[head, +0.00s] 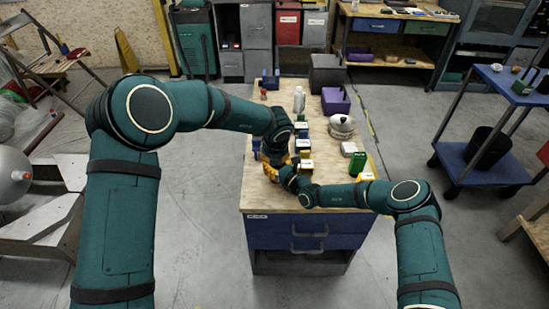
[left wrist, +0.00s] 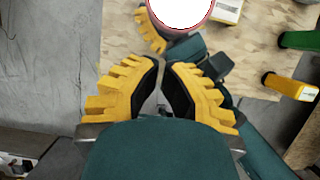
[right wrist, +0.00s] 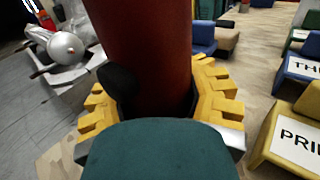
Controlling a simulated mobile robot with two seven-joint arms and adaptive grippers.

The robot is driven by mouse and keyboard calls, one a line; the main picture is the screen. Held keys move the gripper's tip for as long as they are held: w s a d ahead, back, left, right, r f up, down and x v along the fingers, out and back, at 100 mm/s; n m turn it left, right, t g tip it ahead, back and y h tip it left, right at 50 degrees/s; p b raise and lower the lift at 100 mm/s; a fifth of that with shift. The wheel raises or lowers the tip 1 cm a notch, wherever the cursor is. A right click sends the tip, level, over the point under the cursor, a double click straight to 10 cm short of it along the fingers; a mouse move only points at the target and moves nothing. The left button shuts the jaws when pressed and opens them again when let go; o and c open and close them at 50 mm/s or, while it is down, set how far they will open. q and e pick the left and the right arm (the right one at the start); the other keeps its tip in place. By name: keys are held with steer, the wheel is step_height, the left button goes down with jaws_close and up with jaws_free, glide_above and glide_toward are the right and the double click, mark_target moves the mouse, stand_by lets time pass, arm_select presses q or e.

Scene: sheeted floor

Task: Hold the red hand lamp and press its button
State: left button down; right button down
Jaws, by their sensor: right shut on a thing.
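The red hand lamp (right wrist: 145,45) is a thick dark red cylinder standing upright between the yellow fingers of my right gripper (right wrist: 155,100), which is shut on it. In the left wrist view the lamp shows at the top edge as a bright white disc with a red rim (left wrist: 180,12). Its button cannot be made out. My left gripper (left wrist: 163,65) is shut and empty, its fingertips close together just short of the lamp. In the head view both grippers are crowded together at the workbench's left side, and the lamp is largely hidden.
The wooden workbench (head: 270,198) also holds a purple bin (head: 336,101), a white bottle (head: 298,98), a pot (head: 341,126), a green box (head: 357,163) and labelled yellow blocks (right wrist: 295,130). The near end of the benchtop is clear. A blue cart (head: 465,165) stands to the right.

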steer(key=shift+c, duration=1.7)
jaws_free()
steer(key=shift+d, duration=0.1)
